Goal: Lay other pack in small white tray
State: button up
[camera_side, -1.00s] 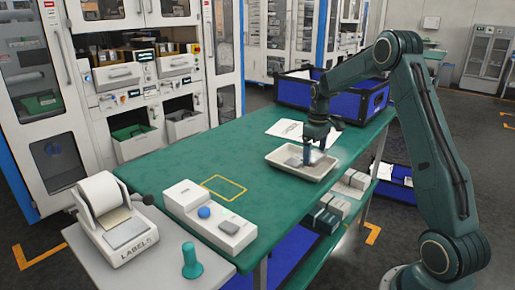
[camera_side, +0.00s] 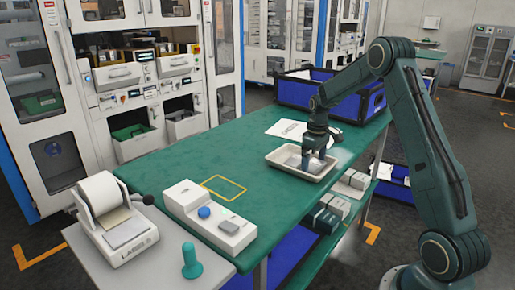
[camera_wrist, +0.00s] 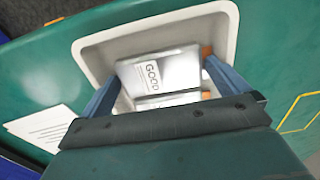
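The small white tray (camera_side: 274,160) sits on the green bench; its rim also shows in the wrist view (camera_wrist: 90,50). My gripper (camera_side: 314,158) points down into the tray. Its two blue fingers (camera_wrist: 163,78) stand wide apart with gaps beside the packs, so it looks open. In the side view the packs are too small to tell apart.
A printed white sheet (camera_side: 290,129) lies behind the tray, and a blue crate (camera_side: 350,105) stands at the bench's far end. A white button box (camera_side: 210,215) is at the near end, beside a yellow outline (camera_side: 223,188). The bench middle is clear.

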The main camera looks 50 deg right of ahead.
aim_at(314, 165)
jog(key=shift+r, duration=0.15)
notch_tip(314, 165, up, 12)
dwell(0.7)
dwell(0.5)
